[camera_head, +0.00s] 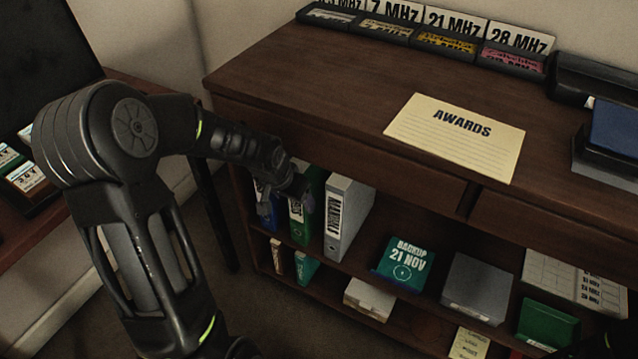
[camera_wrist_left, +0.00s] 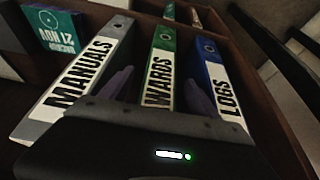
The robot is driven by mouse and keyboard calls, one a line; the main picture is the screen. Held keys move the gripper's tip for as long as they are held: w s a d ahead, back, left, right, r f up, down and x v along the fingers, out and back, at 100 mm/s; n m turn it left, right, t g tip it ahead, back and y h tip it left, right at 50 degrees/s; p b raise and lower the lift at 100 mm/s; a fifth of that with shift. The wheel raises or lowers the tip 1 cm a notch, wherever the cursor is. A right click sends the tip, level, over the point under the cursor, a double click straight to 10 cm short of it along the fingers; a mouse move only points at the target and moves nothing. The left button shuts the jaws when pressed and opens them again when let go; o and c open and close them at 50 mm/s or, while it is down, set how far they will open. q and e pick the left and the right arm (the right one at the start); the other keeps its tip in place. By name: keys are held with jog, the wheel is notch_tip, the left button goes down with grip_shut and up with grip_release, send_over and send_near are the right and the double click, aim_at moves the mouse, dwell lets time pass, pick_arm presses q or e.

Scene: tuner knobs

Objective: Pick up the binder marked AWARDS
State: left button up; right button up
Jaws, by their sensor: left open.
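The AWARDS binder is green with a white label; in the left wrist view the binder (camera_wrist_left: 162,70) stands between the grey MANUALS binder (camera_wrist_left: 85,75) and the blue LOGS binder (camera_wrist_left: 218,88). In the head view the green binder (camera_head: 298,226) stands on the upper shelf, partly hidden by my left gripper (camera_head: 287,203). My left gripper is open. Its two fingers show in the left wrist view (camera_wrist_left: 157,88), one on each side of the green binder's spine. I cannot tell whether they touch it.
A yellow AWARDS card (camera_head: 455,150) lies on the desk top (camera_head: 310,75). The desk's front edge overhangs the shelf. A teal backup box (camera_head: 405,262) and a grey box (camera_head: 477,288) sit right of the binders. Smaller boxes stand on the lower shelf.

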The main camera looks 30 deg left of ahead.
dwell(0.5)
pick_arm(q)
grip_shut()
dwell(0.6)
jog(key=shift+w+r, duration=0.1)
jog(key=shift+r, duration=0.05)
